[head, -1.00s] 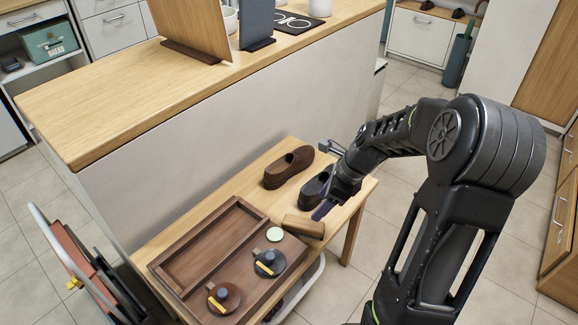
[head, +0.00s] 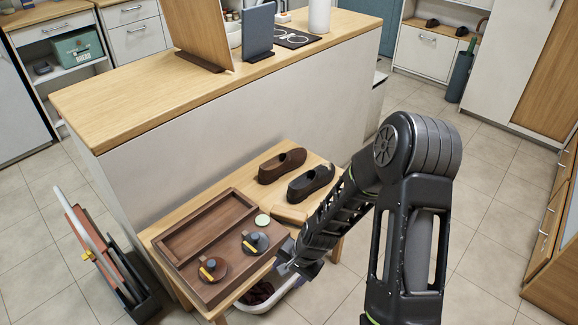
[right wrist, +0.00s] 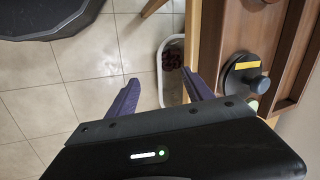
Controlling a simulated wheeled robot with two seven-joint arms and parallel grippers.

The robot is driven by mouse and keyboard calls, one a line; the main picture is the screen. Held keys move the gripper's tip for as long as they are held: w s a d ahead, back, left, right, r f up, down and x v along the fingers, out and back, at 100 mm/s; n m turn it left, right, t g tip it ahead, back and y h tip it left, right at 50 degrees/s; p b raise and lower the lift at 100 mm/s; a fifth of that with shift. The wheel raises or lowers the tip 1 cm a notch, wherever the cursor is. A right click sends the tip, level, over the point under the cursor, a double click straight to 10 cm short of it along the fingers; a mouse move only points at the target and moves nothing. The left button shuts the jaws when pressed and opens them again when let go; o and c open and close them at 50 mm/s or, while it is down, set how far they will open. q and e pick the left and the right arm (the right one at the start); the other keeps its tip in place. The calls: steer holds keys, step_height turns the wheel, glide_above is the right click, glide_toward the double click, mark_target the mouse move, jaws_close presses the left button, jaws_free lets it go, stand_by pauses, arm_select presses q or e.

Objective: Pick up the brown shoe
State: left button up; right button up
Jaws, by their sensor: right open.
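The brown shoe (head: 282,166) lies on the small wooden table (head: 232,168), toward the back by the counter wall. A black shoe (head: 311,183) lies beside it, on the right. My right gripper (head: 288,266) is low at the table's front edge, well away from the brown shoe. In the right wrist view its two purple fingers (right wrist: 162,90) are spread with nothing between them. They point past the table's edge toward the floor and a white bin. The brown shoe is not in the wrist view. My left gripper is not in view.
A wooden tray (head: 188,216) on the table holds two round lidded pieces with yellow labels. A pale green disc (head: 262,220) lies by the tray. A white bin (head: 282,291) with dark red items stands under the table edge. The long counter (head: 130,98) rises behind.

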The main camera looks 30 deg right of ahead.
arm_select(q)
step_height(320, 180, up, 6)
steer(key=p, duration=0.5)
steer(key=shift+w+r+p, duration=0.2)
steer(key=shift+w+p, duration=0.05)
steer(key=shift+p, duration=0.1)
arm_select(e)
steer(key=s+a+f+n+g+y, duration=0.1)
steer(key=s+a+n, duration=0.4)
steer(key=a, duration=0.5)
steer(key=s+a+f+n+g+y, duration=0.1)
steer(key=s+a+n, duration=0.4)
steer(key=s+a, duration=0.4)
steer(key=shift+s+a+n, duration=0.25)
steer(key=shift+a+n, duration=0.05)
steer(key=shift+a, duration=0.15)
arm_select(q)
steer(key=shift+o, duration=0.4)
arm_select(e)
steer(key=shift+c, duration=0.4)
